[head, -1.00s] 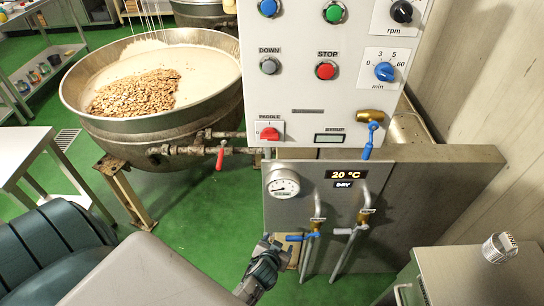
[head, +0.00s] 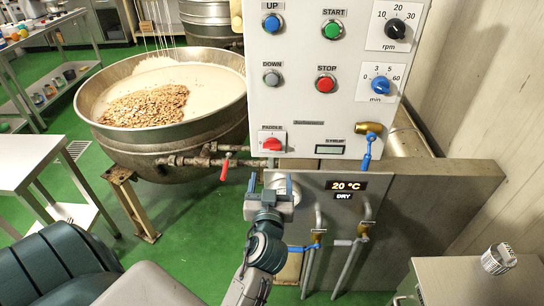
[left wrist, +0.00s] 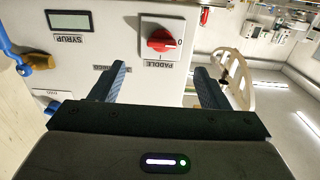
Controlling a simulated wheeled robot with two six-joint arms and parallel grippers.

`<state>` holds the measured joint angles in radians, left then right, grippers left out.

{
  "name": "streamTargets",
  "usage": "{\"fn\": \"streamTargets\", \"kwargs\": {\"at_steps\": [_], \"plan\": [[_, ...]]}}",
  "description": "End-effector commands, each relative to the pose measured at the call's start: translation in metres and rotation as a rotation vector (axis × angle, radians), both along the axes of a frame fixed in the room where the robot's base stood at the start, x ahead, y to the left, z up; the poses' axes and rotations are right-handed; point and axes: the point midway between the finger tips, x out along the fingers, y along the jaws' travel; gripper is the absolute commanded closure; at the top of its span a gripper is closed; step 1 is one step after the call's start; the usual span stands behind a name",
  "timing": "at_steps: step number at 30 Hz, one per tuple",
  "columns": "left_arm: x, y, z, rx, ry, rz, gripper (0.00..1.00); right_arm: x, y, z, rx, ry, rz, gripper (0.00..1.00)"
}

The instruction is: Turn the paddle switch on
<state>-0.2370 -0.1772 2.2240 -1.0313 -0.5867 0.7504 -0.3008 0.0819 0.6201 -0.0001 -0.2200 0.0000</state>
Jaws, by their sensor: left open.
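The paddle switch (head: 271,144) is a red knob on a white plate marked PADDLE, low on the left of the white control panel (head: 310,108). In the left wrist view, which shows the panel upside down, the red knob (left wrist: 160,41) lies roughly sideways, with a 0 at its right. My left gripper (head: 268,182) is just below the switch in the head view. In the left wrist view its fingers (left wrist: 160,72) are apart, with nothing between them; the knob is beyond their tips. My right gripper is not in view.
The kettle (head: 125,122) with nuts stands left of the panel. A red-handled valve (head: 225,168) sticks out on its pipe. The syrup tap (head: 368,142) is right of the switch. Blue-handled and grey-handled taps (head: 318,240) are below. A cup (head: 497,259) stands on a cabinet at right.

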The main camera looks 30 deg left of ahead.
Motion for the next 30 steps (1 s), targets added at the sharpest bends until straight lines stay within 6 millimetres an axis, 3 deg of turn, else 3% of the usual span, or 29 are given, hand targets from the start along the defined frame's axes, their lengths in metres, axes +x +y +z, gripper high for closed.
{"fn": "streamTargets", "kwargs": {"at_steps": [5, 21, 30], "plan": [[0.007, 0.007, 0.009, 0.003, -0.013, 0.006, 0.31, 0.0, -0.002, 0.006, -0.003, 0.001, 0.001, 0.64], [0.082, 0.052, 0.008, 0.001, -0.011, 0.005, 0.31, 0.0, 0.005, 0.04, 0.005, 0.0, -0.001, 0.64], [0.09, 0.058, 0.005, 0.0, -0.011, 0.005, 0.31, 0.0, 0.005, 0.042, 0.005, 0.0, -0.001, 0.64]]}}
